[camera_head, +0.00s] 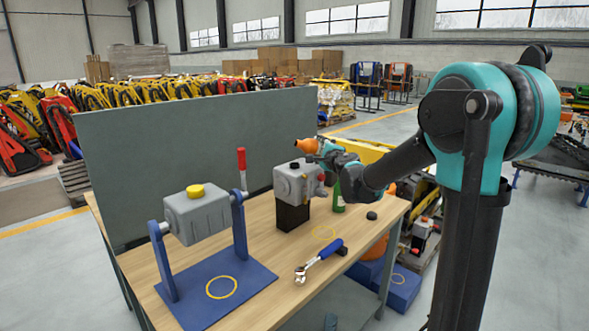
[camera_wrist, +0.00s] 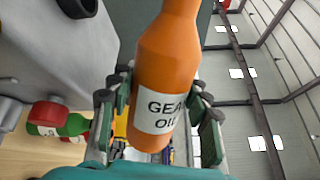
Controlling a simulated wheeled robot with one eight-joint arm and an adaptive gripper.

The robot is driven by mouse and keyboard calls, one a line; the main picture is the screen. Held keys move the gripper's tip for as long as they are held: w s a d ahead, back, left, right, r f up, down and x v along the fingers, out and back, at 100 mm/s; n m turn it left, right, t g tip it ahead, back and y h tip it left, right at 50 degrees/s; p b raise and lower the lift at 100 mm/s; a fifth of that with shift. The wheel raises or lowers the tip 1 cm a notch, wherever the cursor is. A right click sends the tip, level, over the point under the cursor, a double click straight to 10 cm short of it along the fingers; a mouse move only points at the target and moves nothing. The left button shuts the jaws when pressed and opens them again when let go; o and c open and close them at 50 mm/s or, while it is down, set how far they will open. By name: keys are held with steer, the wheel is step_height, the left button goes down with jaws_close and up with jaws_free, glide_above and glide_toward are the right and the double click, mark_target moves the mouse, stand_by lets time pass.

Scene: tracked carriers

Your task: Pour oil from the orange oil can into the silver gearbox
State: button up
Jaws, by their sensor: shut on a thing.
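The orange oil can (camera_head: 306,146), labelled "GEAR OIL", is in my gripper (camera_head: 324,152). In the wrist view the orange oil can (camera_wrist: 166,70) sits between the two fingers of my gripper (camera_wrist: 158,105), which are shut on it. In the head view it lies tilted, its narrow end toward the left, just above a silver gearbox (camera_head: 294,186) on a black block. That gearbox has a dark round opening on top, also at the upper left of the wrist view (camera_wrist: 50,50). I cannot see any oil flowing. Another silver gearbox (camera_head: 200,217) with a yellow cap hangs in a blue stand.
A blue-handled wrench (camera_head: 320,260) and a small black cap (camera_head: 371,215) lie on the wooden bench (camera_head: 285,262). A grey panel (camera_head: 200,150) closes its back.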

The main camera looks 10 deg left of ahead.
steer(key=shift+r+n, duration=0.2)
steer(key=shift+n, duration=0.5)
stand_by(2.5)
steer(key=shift+n+p, duration=0.3)
steer(key=shift+p, duration=0.05)
stand_by(1.5)
steer(key=m, duration=0.2)
steer(key=shift+f+m, duration=0.2)
steer(key=shift+m, duration=0.2)
steer(key=m, duration=0.1)
steer(key=r+m, duration=0.1)
steer(key=shift+s+a+r+m, duration=0.15)
steer(key=shift+a+r+m, duration=0.1)
steer(key=shift+a+m, duration=0.15)
steer(key=m, duration=0.1)
steer(key=m+b, duration=0.1)
steer(key=shift+s+a+r+m, duration=0.15)
steer(key=shift+a+r+m, duration=0.15)
steer(key=shift+a+r, duration=0.1)
steer(key=m, duration=0.2)
steer(key=d+m, duration=0.1)
steer(key=shift+w+r+m+y+b, duration=0.2)
steer(key=shift+m+y+b, duration=0.15)
steer(key=shift+m+y, duration=0.05)
steer(key=m, duration=0.2)
steer(key=m+b, duration=0.1)
steer(key=m, duration=0.1)
steer(key=shift+w+d+f, duration=0.1)
steer(key=shift+d+f, duration=0.15)
steer(key=shift+d, duration=0.05)
